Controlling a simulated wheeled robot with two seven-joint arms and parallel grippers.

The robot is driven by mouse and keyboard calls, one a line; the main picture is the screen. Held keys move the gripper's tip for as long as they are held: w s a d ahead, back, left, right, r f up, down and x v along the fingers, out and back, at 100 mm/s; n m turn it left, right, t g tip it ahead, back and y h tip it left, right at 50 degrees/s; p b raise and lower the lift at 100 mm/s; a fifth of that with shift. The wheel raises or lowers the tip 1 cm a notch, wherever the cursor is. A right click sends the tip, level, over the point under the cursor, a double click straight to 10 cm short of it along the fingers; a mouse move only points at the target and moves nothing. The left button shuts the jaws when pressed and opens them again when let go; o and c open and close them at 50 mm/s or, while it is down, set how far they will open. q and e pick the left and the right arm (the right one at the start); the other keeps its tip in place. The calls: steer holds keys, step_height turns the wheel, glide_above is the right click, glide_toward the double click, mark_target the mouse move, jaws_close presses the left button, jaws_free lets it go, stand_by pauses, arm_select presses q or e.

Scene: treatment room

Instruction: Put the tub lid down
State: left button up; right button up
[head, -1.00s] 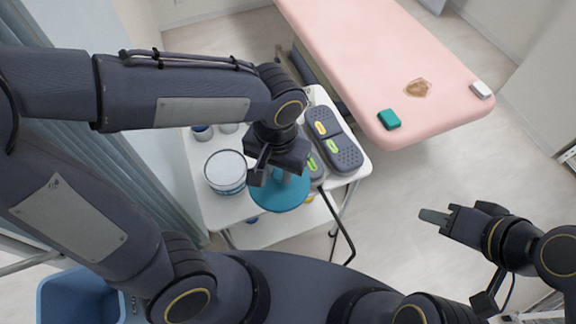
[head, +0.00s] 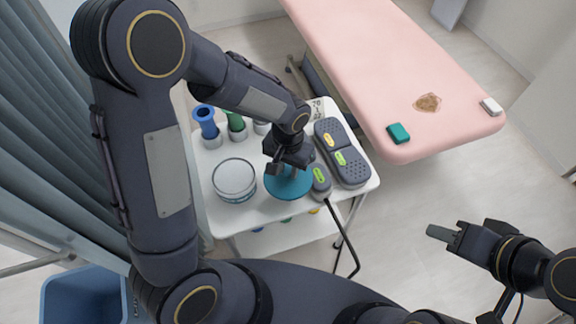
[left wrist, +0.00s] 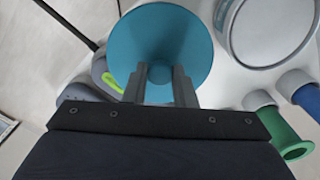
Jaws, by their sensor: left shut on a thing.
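The tub lid (head: 287,188) is a round teal disc over the front middle of the white trolley top. My left gripper (head: 287,170) is above it and shut on its grip; the fingers also show in the left wrist view (left wrist: 160,85) in front of the lid (left wrist: 160,30). I cannot tell whether the lid touches the trolley or hangs just above it. The round whitish tub (head: 235,180) stands to the left of the lid, apart from it. My right gripper (head: 440,233) is far right over the floor; its jaw gap is not clear.
Blue (head: 206,122) and green (head: 237,124) cylinders stand behind the tub. The trolley top (head: 262,213) has a bare front strip.

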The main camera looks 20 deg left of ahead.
mark_target(288, 171)
arm_select(q)
steer(key=shift+f+b, duration=0.65)
steer(key=shift+b, duration=0.05)
steer(key=o, duration=1)
steer(key=shift+r, duration=0.1)
steer(key=shift+r, duration=0.1)
steer(key=shift+r+p, duration=0.35)
steer(key=shift+p, duration=0.2)
step_height(288, 171, up, 12)
steer(key=shift+r+p, duration=0.15)
steer(key=shift+p, duration=0.3)
steer(key=shift+s, duration=0.1)
